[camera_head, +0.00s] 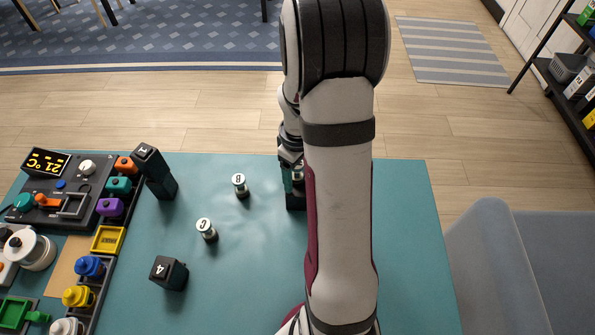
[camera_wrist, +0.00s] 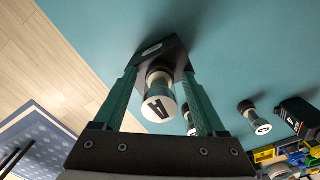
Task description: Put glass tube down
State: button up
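A glass tube (camera_wrist: 160,95) with a white cap marked A sits between my gripper's fingers in the wrist view. Its lower end is at a dark block (camera_wrist: 153,50) with a white label; the wrist view does not show clearly how far it sits in it. My gripper (camera_wrist: 161,75) has its green fingers on both sides of the tube, with a small gap at each side, so it looks open. In the head view my arm hides the tube, and the dark block (camera_head: 295,200) shows only partly beside my arm.
Tubes B (camera_head: 240,186) and C (camera_head: 207,230) stand on the teal table (camera_head: 225,290). A tall dark block marked 1 (camera_head: 154,172) and a block marked 4 (camera_head: 169,273) stand to the left. A control panel (camera_head: 65,190) and coloured parts fill the left edge. The table's right side is clear.

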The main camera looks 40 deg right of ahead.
jog(key=shift+r, duration=0.1)
notch_tip(320, 180, up, 12)
jog(key=shift+r, duration=0.1)
jog(key=s+a+r+m+y, duration=0.1)
jog(key=s+a+m, duration=0.3)
jog(key=s+a, duration=0.3)
jog(key=s+a+r+m, duration=0.1)
jog(key=s+a+m, duration=0.2)
jog(key=s+a, duration=0.5)
jog(key=a, duration=0.8)
jog(key=shift+s+a+m+y, duration=0.15)
jog(key=shift+s+m+y, duration=0.05)
jog(key=shift+m+y, duration=0.2)
